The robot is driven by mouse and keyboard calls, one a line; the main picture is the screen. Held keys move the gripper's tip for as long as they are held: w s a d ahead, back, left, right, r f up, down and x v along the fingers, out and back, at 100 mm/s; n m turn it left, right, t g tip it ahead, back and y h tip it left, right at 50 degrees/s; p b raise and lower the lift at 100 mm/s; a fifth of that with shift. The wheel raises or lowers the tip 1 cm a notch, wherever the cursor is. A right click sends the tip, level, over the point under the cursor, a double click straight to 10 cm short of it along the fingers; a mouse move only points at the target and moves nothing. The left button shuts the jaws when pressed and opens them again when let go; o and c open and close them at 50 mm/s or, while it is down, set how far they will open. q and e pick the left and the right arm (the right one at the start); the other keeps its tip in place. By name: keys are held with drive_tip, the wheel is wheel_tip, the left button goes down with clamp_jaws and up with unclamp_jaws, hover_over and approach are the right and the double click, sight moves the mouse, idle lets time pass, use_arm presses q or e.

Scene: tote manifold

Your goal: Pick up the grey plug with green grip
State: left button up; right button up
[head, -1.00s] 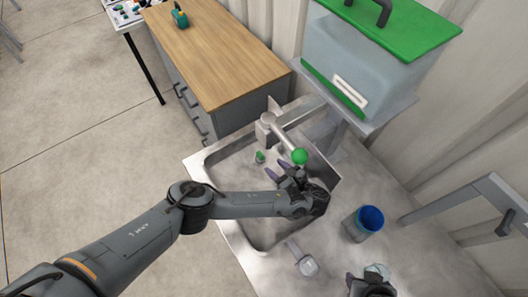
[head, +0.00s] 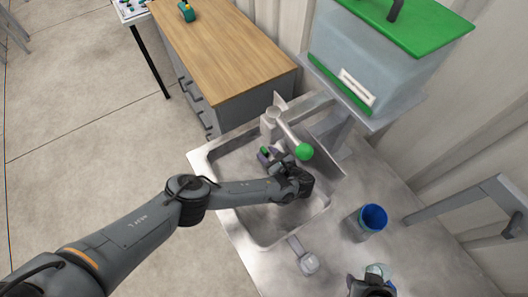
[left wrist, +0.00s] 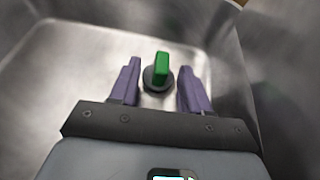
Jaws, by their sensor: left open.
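The grey plug with green grip (left wrist: 161,68) stands on the sink floor in the left wrist view, green grip up, its round grey base below. It lies between the two purple fingers of my left gripper (left wrist: 158,84), which is open with a gap on each side. In the head view the green grip (head: 265,150) shows at my left gripper (head: 268,157), inside the sink basin (head: 222,160). The grey base is hidden there. A dark part at the bottom edge seems to be my right gripper (head: 372,287); its fingers cannot be made out.
A grey box with green lid (head: 350,60) stands behind.

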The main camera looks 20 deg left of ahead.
use_arm(q)
drive_tip(key=shift+c, duration=0.3)
clamp_jaws()
drive_tip(key=shift+r, duration=0.15)
